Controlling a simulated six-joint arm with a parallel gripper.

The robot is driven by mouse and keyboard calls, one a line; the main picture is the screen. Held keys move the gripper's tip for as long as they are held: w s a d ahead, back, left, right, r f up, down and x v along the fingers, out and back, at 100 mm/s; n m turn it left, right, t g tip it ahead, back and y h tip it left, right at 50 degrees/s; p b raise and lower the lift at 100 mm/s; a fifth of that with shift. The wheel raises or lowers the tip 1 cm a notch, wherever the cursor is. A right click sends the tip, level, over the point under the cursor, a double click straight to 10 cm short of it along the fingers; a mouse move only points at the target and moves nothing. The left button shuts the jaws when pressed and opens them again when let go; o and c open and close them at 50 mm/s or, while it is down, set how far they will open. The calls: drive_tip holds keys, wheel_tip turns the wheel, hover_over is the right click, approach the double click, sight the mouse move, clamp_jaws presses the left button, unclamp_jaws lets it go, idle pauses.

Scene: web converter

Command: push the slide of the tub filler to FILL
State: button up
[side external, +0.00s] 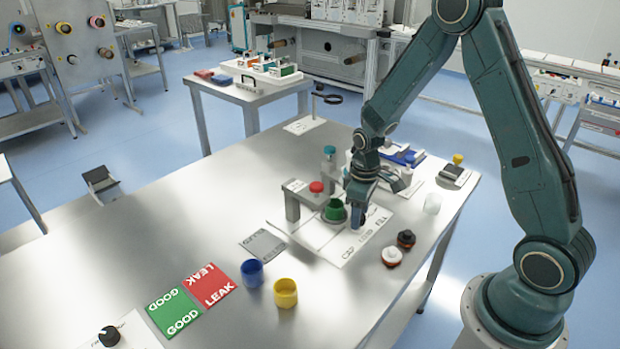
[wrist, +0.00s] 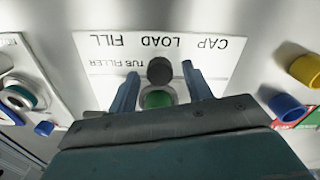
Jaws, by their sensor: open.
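The tub filler is a white plate (side external: 345,250) lettered CAP, LOAD and FILL on the steel table. A green tub (side external: 335,211) sits in its grey round holder, and shows in the wrist view (wrist: 157,99) in line with the LOAD word. A dark grey round knob (wrist: 160,70) stands between the tub and the lettering. My gripper (wrist: 161,74) is open and pointed down, with one finger on each side of the knob. No contact with the knob is visible. In the side view my gripper (side external: 357,217) is low over the plate and hides the knob's surroundings.
Blue (side external: 252,272) and yellow (side external: 285,293) cups stand in front, near the GOOD and LEAK cards (side external: 211,284).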

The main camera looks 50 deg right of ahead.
clamp_jaws()
drive_tip(key=shift+d, duration=4.05)
drive_tip(key=shift+c, duration=0.2)
unclamp_jaws()
drive_tip(key=shift+d, duration=0.1)
drive_tip(key=shift+o, duration=0.2)
wheel_tip(320, 180, up, 14)
